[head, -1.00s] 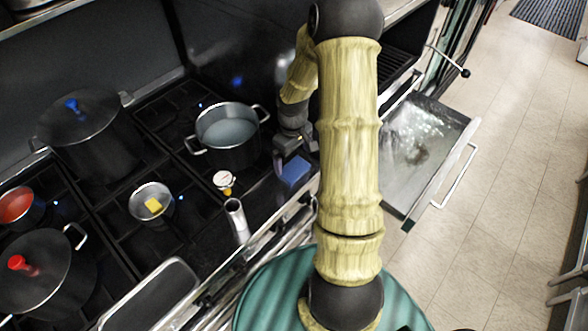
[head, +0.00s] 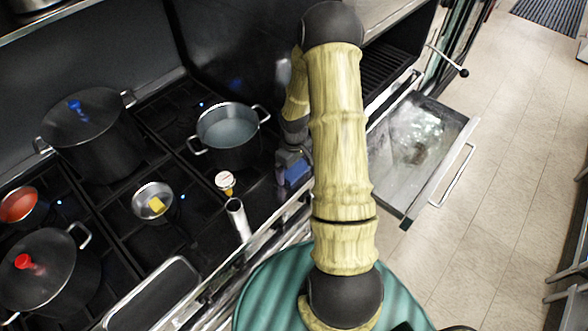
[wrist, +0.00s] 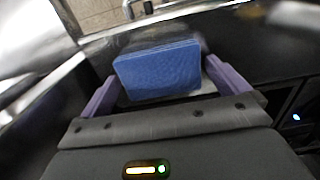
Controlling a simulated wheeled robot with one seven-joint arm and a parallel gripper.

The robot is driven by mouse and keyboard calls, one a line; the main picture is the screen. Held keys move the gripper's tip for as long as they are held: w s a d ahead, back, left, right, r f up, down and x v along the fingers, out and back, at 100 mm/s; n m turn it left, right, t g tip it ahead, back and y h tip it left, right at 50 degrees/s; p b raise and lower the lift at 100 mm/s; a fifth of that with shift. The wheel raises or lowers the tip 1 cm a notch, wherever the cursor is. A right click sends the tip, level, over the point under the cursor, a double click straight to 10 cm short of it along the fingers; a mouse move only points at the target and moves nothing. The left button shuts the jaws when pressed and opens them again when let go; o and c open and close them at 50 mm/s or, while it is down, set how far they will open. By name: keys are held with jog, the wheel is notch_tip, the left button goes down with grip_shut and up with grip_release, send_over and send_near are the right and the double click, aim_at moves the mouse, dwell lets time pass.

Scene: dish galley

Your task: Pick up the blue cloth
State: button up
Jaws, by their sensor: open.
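The blue cloth (head: 297,172) is a small folded block on the stove's front right edge, partly hidden by my arm in the head view. In the wrist view the blue cloth (wrist: 158,69) sits between the two purple fingers of my gripper (wrist: 156,88). The fingers are apart, one on each side of the cloth, with a small gap visible at least on the left. In the head view my gripper (head: 284,166) is low at the cloth, mostly hidden behind my arm.
A pot of liquid (head: 228,135) stands just left of my gripper. A small round-topped jar (head: 225,182) and a metal cylinder (head: 238,218) are nearby. An open drawer (head: 420,160) juts out at right. A pan with a yellow block (head: 153,202) is further left.

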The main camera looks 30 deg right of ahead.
aim_at(294, 168)
jog(key=shift+c, duration=0.4)
jog(key=c, duration=0.8)
jog(key=shift+r, duration=0.15)
notch_tip(294, 168, up, 10)
jog(key=b, duration=0.1)
jog(key=shift+b, duration=0.4)
jog(key=shift+o, duration=1.2)
jog(key=shift+c, duration=0.3)
jog(key=shift+f, duration=0.2)
